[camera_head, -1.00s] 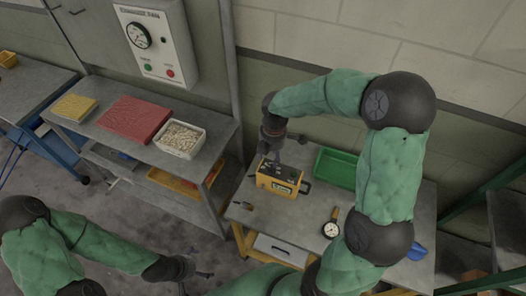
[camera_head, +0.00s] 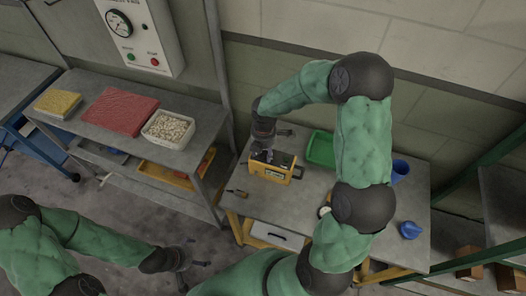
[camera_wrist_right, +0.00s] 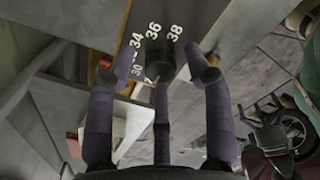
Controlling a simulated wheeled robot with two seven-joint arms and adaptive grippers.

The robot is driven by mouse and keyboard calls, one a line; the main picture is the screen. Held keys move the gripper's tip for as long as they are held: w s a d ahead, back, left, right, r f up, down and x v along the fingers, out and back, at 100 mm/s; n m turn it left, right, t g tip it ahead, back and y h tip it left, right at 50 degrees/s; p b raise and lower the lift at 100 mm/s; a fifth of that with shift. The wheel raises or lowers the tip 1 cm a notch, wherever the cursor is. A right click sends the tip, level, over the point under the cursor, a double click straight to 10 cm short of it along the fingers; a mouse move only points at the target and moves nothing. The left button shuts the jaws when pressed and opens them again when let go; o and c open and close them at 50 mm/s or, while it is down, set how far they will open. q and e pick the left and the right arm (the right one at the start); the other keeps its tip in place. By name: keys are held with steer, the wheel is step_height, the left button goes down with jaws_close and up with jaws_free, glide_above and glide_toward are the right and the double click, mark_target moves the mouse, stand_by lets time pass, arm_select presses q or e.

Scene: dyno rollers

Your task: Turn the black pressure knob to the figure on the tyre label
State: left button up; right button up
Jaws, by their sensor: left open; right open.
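A yellow box (camera_head: 272,171) with a pale label on its front stands on the right-hand bench. My right gripper (camera_head: 263,154) is over the left end of its top, pointing down and open. In the right wrist view a dark knob (camera_wrist_right: 156,52) sits beside white figures (camera_wrist_right: 153,30), of which 30, 34, 36 and 38 can be read. The right gripper (camera_wrist_right: 155,70) has its fingers spread to either side of the knob, apart from it. The knob's pointer is not clear. My left gripper (camera_head: 196,254) is open and empty over the floor. I cannot make out a tyre label.
A green tray (camera_head: 320,150), a blue cup (camera_head: 400,169) and a blue object (camera_head: 410,230) are on the bench. A gauge (camera_head: 323,211) is partly behind my right arm. Left, a shelf unit (camera_head: 90,140) holds a red stack (camera_head: 118,110) and a white bin (camera_head: 168,130).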

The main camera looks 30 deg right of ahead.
jaws_close()
